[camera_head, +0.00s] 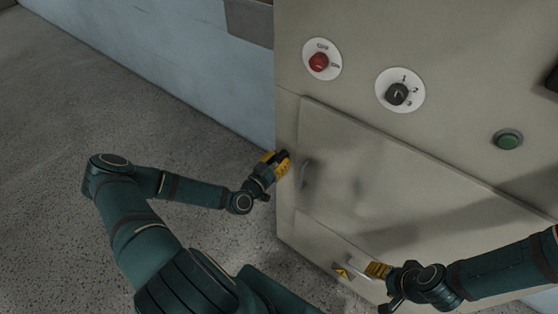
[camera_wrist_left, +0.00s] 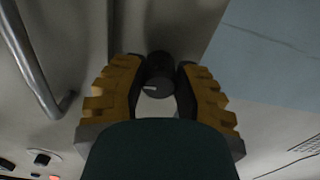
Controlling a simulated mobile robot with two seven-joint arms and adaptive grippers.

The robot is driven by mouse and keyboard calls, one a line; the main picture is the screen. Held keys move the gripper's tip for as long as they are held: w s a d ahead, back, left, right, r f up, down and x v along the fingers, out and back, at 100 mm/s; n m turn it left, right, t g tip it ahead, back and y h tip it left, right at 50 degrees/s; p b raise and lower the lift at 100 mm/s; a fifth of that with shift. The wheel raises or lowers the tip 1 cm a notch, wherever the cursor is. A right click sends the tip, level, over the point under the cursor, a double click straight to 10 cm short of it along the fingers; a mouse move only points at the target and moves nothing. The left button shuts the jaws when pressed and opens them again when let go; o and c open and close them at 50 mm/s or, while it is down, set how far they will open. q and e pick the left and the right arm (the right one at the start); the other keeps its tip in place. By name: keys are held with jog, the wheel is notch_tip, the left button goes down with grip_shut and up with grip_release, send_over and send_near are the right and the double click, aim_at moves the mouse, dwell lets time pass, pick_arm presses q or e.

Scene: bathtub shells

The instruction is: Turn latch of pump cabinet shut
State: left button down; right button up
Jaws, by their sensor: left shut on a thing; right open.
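The pump cabinet (camera_head: 290,225) is a beige box with a closed-looking front door (camera_head: 400,185) in the head view. My left gripper (camera_head: 279,163) is at the cabinet's left front edge, left of the curved door handle (camera_head: 303,174). In the left wrist view my left gripper (camera_wrist_left: 160,88) has its yellow fingers shut on both sides of the latch (camera_wrist_left: 158,72), a round black knob with a short white mark. In the head view the gripper hides most of the latch. My right gripper (camera_head: 374,272) is open at the lower front of the cabinet.
The cabinet's upper front carries a red knob (camera_head: 319,62), a black selector knob (camera_head: 397,94) and a green button (camera_head: 508,141). Speckled floor (camera_head: 80,90) is clear at left.

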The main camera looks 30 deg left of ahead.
pick_arm(q)
jog(key=shift+f+n+b, duration=0.1)
jog(key=shift+n+b, duration=0.5)
jog(key=shift+n, duration=0.5)
jog(key=n+b, duration=0.2)
jog(key=n, duration=0.4)
jog(key=shift+d+b, duration=0.1)
jog(key=shift+b, duration=0.2)
jog(key=n+b, duration=0.1)
jog(key=n, duration=0.3)
jog(key=shift+n, duration=0.4)
jog(key=shift+r+n+b, duration=0.15)
jog(key=shift+n+b, duration=0.15)
jog(key=shift+n, duration=0.7)
jog(key=shift+r+n+b, duration=0.1)
jog(key=shift+n+b, duration=0.2)
jog(key=shift+n, duration=0.7)
jog(key=c, duration=0.6)
grip_release()
jog(key=shift+d, duration=0.1)
jog(key=shift+c, duration=0.2)
jog(key=s+a, duration=0.1)
jog(key=s, duration=1.1)
